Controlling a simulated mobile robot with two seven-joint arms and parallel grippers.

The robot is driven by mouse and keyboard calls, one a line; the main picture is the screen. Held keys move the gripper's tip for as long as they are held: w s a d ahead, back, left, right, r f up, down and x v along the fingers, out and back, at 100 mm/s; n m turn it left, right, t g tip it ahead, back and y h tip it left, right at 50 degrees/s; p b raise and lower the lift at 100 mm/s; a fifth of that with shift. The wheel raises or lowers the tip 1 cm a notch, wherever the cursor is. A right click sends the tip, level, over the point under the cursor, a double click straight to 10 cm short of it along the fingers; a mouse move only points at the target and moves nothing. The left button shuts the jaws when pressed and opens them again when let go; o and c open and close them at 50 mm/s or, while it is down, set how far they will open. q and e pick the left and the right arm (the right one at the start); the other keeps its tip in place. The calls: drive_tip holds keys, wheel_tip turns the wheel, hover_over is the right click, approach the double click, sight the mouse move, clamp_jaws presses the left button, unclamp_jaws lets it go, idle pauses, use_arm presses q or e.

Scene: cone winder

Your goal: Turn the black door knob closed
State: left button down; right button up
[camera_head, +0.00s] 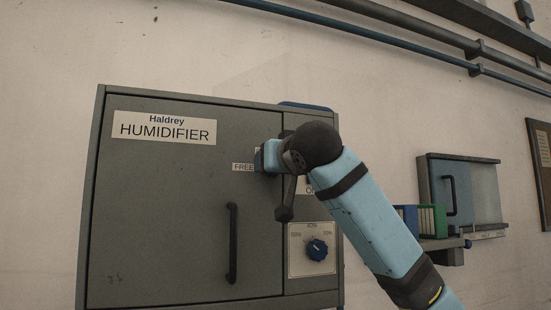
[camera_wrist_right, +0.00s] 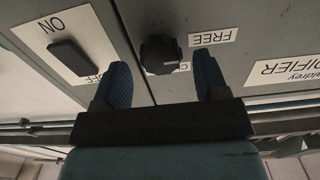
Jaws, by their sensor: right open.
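The black door knob (camera_wrist_right: 160,54) sits on the grey humidifier cabinet (camera_head: 160,195). In the right wrist view it lies between the open fingers of my right gripper (camera_wrist_right: 161,66), with a gap on each side. I cannot tell how far the fingertips reach past it. A FREE label (camera_wrist_right: 209,39) is beside the knob; another label by it is mostly covered, with only a "C" showing. In the head view my right gripper (camera_head: 268,157) is at the cabinet's upper right and hides the knob. My left gripper is not in view.
A black switch (camera_wrist_right: 69,57) with ON and OFF marks is close to one finger. A wall cabinet (camera_head: 463,190) and green binder (camera_head: 433,221) are at right.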

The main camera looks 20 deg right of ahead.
drive_tip(key=shift+w, duration=0.4)
drive_tip(key=shift+c, duration=0.5)
drive_tip(key=c, duration=0.8)
